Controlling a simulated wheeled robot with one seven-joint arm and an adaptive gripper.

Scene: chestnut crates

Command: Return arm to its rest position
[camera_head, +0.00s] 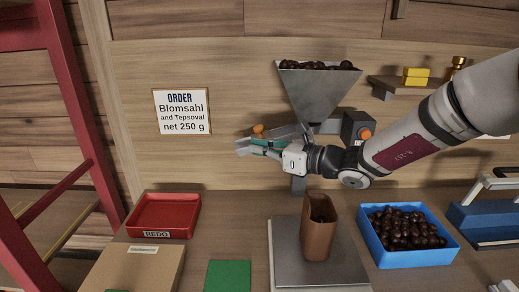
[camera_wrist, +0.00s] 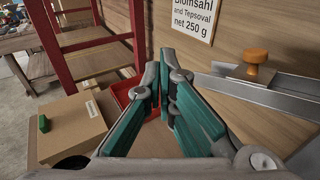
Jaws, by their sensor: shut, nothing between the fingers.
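My gripper (camera_head: 252,146) has teal finger pads and shows in the middle of the head view, in front of the chute below the steel hopper (camera_head: 305,92). In the wrist view my gripper (camera_wrist: 160,72) is shut, its fingertips close together and nothing between them. My arm reaches in from the upper right of the head view. The chute (camera_wrist: 270,92) with its orange knob (camera_wrist: 257,60) lies to the right of the fingers in the wrist view.
A brown bag (camera_head: 318,232) stands open on the scale (camera_head: 285,262). A blue crate (camera_head: 425,257) of chestnuts is right of it. A red REDO tray (camera_head: 150,232), a cardboard box (camera_head: 125,275) and a green pad (camera_head: 228,276) are left. A red frame (camera_head: 75,120) stands far left.

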